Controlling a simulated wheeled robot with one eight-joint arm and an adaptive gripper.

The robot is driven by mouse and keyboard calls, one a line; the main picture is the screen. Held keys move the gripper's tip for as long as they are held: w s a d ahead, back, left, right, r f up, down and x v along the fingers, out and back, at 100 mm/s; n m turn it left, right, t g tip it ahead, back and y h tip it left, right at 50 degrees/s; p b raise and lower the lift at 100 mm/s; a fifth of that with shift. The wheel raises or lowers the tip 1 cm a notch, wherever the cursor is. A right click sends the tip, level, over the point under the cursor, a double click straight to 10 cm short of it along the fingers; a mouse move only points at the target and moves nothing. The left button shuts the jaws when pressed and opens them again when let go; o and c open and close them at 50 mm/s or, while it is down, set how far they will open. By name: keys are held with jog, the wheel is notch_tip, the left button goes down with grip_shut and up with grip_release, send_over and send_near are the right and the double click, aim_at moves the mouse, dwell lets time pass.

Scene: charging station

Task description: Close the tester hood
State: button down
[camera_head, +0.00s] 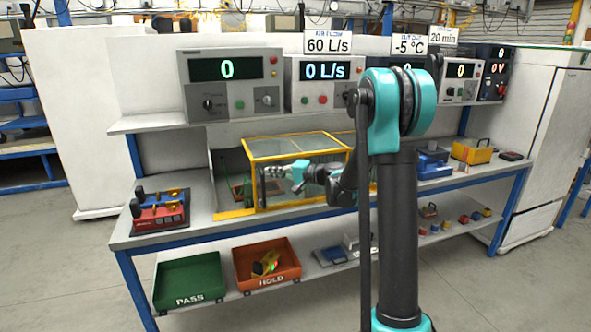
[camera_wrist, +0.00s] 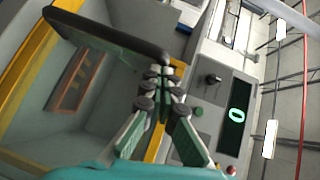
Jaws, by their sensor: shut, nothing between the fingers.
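The tester hood (camera_head: 296,145) is a yellow frame with clear panels on the bench, in the middle of the head view. It stands over the right part of the tester, and the grey bay (camera_head: 226,200) on its left is uncovered. My gripper (camera_head: 270,171) is at the hood's front, fingers pointing left; whether it touches the frame I cannot tell. In the wrist view the fingertips (camera_wrist: 165,78) are together and empty, beside a dark bar (camera_wrist: 105,35) and a yellow frame edge (camera_wrist: 158,135). An orange-brown rectangular fixture (camera_wrist: 77,80) lies in the bay.
Meters (camera_head: 230,85) line the shelf above the hood. A red-and-blue device (camera_head: 160,212) sits at the bench's left end, a yellow box (camera_head: 472,152) at the right. Green PASS (camera_head: 188,282) and orange HOLD (camera_head: 268,262) bins are below.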

jog(key=s+a, duration=0.2)
jog(key=a, duration=0.6)
jog(key=s+a, duration=0.2)
jog(key=a, duration=0.6)
jog(key=shift+s+a, duration=0.25)
jog(key=shift+s, duration=0.1)
